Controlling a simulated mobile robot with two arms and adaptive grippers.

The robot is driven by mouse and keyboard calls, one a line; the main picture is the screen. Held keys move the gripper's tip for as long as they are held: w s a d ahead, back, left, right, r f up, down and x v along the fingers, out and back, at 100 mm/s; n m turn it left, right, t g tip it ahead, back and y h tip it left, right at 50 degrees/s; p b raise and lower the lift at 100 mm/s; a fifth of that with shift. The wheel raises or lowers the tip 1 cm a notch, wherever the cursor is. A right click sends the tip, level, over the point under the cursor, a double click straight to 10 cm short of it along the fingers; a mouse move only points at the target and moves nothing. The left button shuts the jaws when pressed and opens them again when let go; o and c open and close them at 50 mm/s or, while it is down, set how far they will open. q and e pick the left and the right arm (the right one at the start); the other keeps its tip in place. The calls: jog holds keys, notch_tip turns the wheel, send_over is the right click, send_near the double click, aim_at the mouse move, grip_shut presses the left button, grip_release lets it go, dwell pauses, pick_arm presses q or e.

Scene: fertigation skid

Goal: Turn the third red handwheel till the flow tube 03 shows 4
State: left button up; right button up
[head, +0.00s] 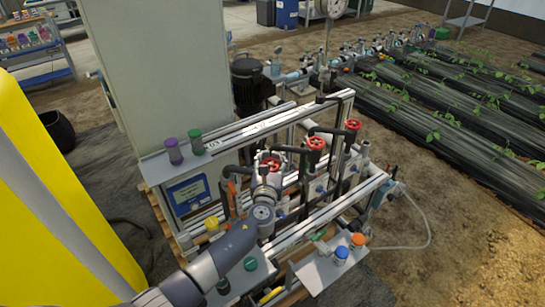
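Three red handwheels stand in a slanting row on the skid: a far one (353,125), a middle one (316,143) and a near one (272,162). My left arm reaches in from the lower left. My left gripper (267,168) is at the near handwheel and partly covers it. Its fingers are too small and overlapped to tell whether they grip the rim. A small "03" label (212,146) shows on the upper rail near its left end. The flow tubes and their readings cannot be made out. My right gripper is not in view.
A tall grey cabinet (155,65) stands behind the skid on the left. Purple (173,150) and green (196,141) capped bottles stand on the left shelf. Blue (341,255) and orange (357,241) capped bottles stand on the front right tray. A yellow body (50,190) fills the left.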

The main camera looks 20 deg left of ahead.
pick_arm(q)
jog(key=o, duration=0.6)
jog(key=shift+s+f, duration=0.2)
jog(key=shift+f, duration=0.05)
jog(key=shift+o, duration=0.2)
jog(key=shift+r, duration=0.15)
jog(key=s+d, duration=0.2)
jog(key=s, duration=0.9)
jog(key=shift+s, duration=0.4)
